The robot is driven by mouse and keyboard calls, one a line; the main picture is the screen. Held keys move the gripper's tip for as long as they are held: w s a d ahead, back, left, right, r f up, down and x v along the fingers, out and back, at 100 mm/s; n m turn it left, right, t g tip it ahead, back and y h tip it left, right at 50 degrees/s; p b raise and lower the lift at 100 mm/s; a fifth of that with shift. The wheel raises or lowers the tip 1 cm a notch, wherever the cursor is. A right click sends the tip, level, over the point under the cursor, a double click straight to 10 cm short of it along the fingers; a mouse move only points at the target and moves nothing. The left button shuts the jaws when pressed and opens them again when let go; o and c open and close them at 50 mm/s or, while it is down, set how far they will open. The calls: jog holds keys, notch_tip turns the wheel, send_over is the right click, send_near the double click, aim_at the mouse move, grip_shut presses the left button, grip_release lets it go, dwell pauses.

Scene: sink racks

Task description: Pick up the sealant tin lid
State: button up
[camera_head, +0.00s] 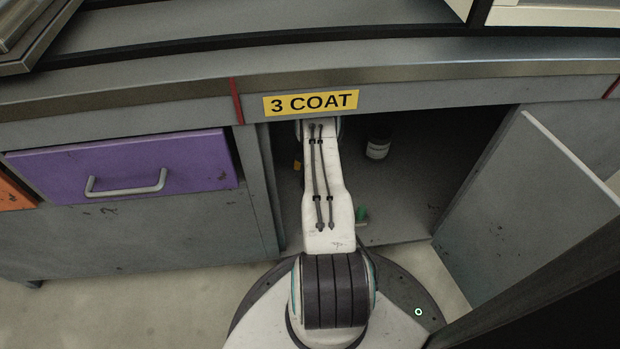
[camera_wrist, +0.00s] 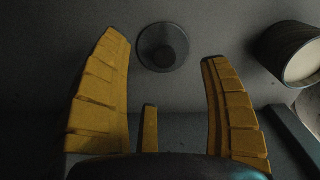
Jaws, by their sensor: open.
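A small dark grey round disc with a darker round middle, which looks like the sealant tin lid (camera_wrist: 150,60), is at the top middle of the wrist view. My gripper (camera_wrist: 162,46) is open, with its yellow fingers to the left and right of the lid in the picture. Nothing is between the fingers that I can see touching them. How far the fingertips are from the lid is hard to tell. In the head view my arm reaches into the open cupboard under the "3 COAT" label and hides the lid.
A dark cylindrical container with a pale end (camera_wrist: 303,62) is right of the right finger; a dark container with a white label (camera_head: 378,150) stands inside the cupboard. The open door (camera_head: 530,200) bounds the right side.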

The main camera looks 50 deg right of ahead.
jog(key=shift+w+a+f+b, duration=0.15)
jog(key=shift+f+b, duration=0.75)
jog(key=shift+f, duration=0.7)
jog(key=shift+w+d+f+b, duration=0.1)
jog(key=shift+f+b, duration=0.75)
jog(key=shift+f, duration=0.7)
jog(key=shift+r, duration=0.1)
jog(key=c, duration=1.4)
